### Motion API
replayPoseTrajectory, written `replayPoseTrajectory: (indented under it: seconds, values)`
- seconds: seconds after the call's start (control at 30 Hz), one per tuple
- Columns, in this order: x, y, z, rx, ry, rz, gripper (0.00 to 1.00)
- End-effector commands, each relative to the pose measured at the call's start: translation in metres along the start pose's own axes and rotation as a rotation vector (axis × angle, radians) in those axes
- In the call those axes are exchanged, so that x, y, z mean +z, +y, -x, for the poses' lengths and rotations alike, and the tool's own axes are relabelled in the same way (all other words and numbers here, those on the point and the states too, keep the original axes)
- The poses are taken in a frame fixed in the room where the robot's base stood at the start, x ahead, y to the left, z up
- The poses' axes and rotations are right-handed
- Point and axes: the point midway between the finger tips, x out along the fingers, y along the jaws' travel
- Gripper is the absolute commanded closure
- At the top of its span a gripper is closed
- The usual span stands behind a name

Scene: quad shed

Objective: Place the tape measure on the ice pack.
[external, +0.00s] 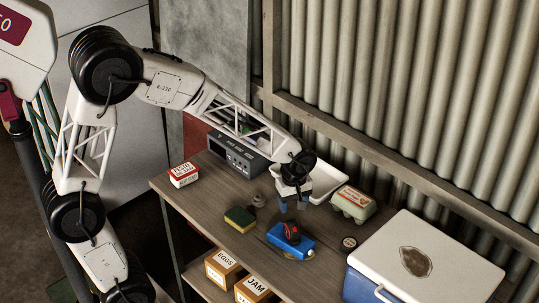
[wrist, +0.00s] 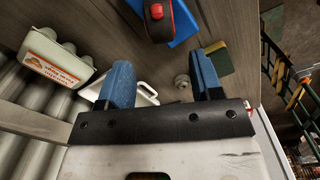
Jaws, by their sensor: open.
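The blue ice pack (external: 303,249) lies on the workbench. The black and red tape measure (external: 291,231) appears to rest on top of it. In the wrist view the tape measure (wrist: 158,20) shows at the top edge, over the ice pack (wrist: 185,22), and both are partly cut off. My gripper (external: 292,207) is open and points down behind and above the tape measure, apart from it. Its two blue fingers (wrist: 163,78) have nothing between them.
A green and yellow sponge (external: 239,219) and small metal weight (external: 258,200) lie left. An egg carton (external: 353,203) and white tray (external: 325,182) stand behind. A large cooler (external: 425,258) is at right, a radio (external: 238,155) and red-white box (external: 184,175) far left. The front left bench is clear.

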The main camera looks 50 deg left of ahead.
Motion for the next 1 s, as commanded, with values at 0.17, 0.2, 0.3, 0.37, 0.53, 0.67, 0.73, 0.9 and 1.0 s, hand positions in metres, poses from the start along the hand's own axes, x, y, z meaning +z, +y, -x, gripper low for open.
replayPoseTrajectory:
  seconds: [0.17, 0.2, 0.3, 0.37, 0.53, 0.67, 0.73, 0.9, 1.0]
  values:
    - [-0.001, -0.001, 0.002, 0.002, 0.000, -0.006, 0.41]
    - [-0.001, -0.002, 0.004, 0.003, 0.001, -0.012, 0.41]
    - [-0.003, -0.008, 0.012, 0.010, 0.002, -0.041, 0.41]
    - [-0.005, -0.015, 0.018, 0.016, 0.003, -0.070, 0.41]
    - [-0.012, -0.042, 0.049, 0.043, 0.013, -0.199, 0.41]
    - [-0.017, -0.071, 0.076, 0.067, 0.026, -0.334, 0.41]
    - [-0.020, -0.088, 0.090, 0.080, 0.036, -0.411, 0.41]
    - [-0.023, -0.132, 0.119, 0.107, 0.066, -0.598, 0.41]
    - [-0.023, -0.159, 0.133, 0.119, 0.086, -0.709, 0.41]
